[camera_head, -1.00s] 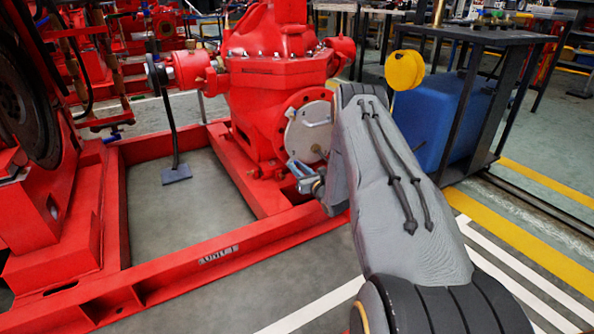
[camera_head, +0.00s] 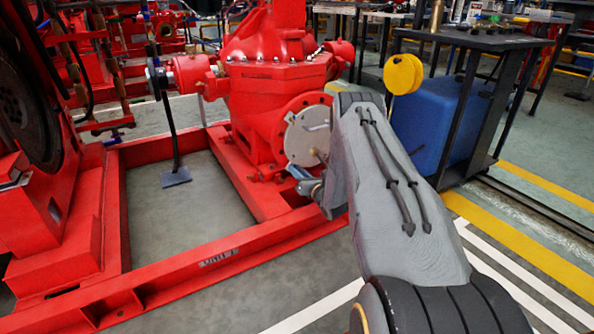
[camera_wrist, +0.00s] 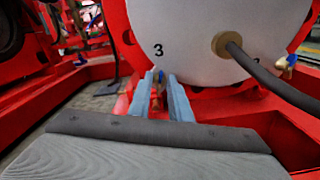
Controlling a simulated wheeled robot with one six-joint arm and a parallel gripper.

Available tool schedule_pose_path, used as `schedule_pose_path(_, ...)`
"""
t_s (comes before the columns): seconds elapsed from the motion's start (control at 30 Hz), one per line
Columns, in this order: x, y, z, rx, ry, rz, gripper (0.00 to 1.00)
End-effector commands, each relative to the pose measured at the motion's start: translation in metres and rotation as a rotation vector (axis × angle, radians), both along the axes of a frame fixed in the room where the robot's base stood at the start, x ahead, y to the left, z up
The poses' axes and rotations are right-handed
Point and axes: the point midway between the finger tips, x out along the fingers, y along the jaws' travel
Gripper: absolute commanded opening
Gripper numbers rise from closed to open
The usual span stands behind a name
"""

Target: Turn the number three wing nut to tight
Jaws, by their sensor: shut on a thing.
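The round grey cover plate (camera_wrist: 195,30) carries a black number 3, and it also shows on the red pump in the head view (camera_head: 306,138). The number three wing nut (camera_wrist: 158,77), small and brass with a blue tip, sits at the plate's lower edge just below that number. My gripper (camera_wrist: 160,86) is shut on this wing nut, one pale blue finger on each side. The fingers hide part of the nut, so its exact angle is hard to tell.
A dark hose (camera_wrist: 270,78) runs from a brass fitting on the plate down to the right. Another blue-tipped wing nut (camera_wrist: 288,62) is at the plate's right edge. Red base rails (camera_head: 225,250) surround the pump; a blue tank (camera_head: 435,120) stands at right.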

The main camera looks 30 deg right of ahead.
Motion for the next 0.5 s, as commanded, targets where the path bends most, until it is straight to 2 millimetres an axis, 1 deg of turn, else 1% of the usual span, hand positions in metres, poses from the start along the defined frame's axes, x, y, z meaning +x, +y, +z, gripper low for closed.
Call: schedule_pose_path(0.5, -0.0005, -0.0013, -0.0007, 0.485, 0.019, 0.0, 0.0)
